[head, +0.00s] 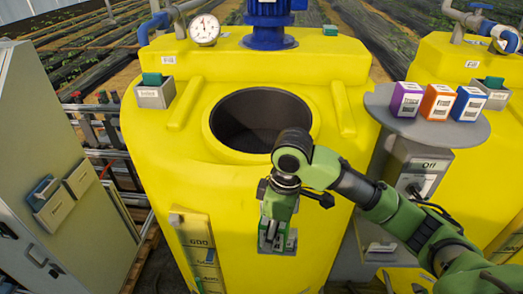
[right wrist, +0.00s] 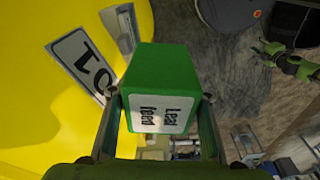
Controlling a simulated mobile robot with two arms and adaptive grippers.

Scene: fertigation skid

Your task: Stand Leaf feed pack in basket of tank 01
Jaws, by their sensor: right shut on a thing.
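The Leaf feed pack (right wrist: 160,85) is a green box with a white label, between the two fingers of my right gripper in the right wrist view (right wrist: 160,112). The gripper is shut on it. In the head view my right gripper (head: 276,238) points down in front of the yellow tank (head: 160,150), below its round opening; I cannot make out the pack there. In the wrist view a number plate reading 01 (right wrist: 82,62) is on the tank, with a grey fitting (right wrist: 117,30) beside it; I cannot tell whether that is the basket. A green arm end, apparently my left gripper (right wrist: 272,52), shows small; its jaw state is unclear.
A grey round shelf (head: 420,127) at the right carries purple (head: 406,99), orange (head: 437,102) and blue (head: 468,104) packs. Another yellow tank (head: 440,60) stands behind it. A grey cabinet (head: 50,150) stands at the left. The tank's dark opening (head: 250,115) is uncovered.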

